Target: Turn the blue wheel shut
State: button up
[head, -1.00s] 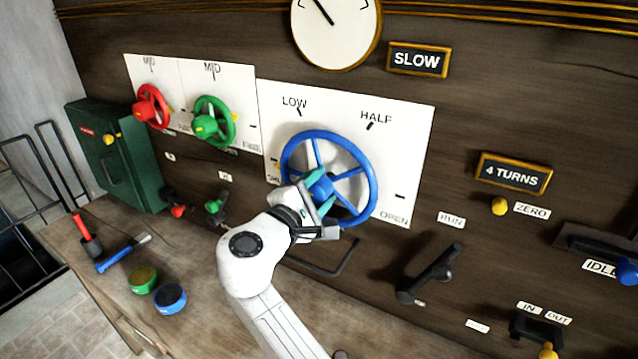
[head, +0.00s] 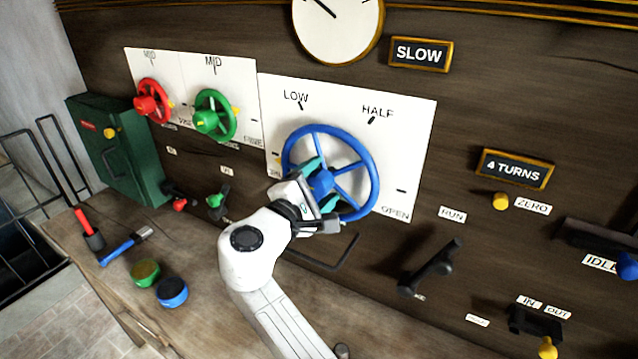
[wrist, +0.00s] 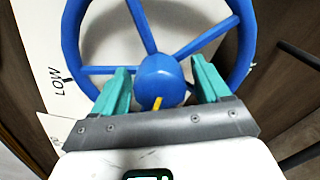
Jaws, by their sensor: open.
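The blue wheel (head: 366,159) is a large spoked handwheel on a white plate marked LOW, HALF and OPEN. In the wrist view the blue wheel (wrist: 244,50) fills the upper middle, with its hub (wrist: 160,78) near the centre. My gripper (head: 320,183) is in front of the wheel's hub. In the wrist view my gripper (wrist: 160,85) is open, its teal fingers on either side of the hub, with gaps to it. A small yellow mark or pointer shows below the hub. Whether the fingers touch any spoke I cannot tell.
A green wheel (head: 228,103) and a red wheel (head: 157,88) sit left of the white plate. A black lever (head: 432,269) is at lower right under RUN. A dark bar handle (head: 335,262) is below the blue wheel. Green and blue round pots and tools lie on the bench.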

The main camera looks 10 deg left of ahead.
jog(key=shift+s, duration=0.1)
jog(key=b+v, duration=0.2)
jog(key=v, duration=0.8)
jog(key=shift+s+a, duration=0.2)
jog(key=shift+s, duration=0.1)
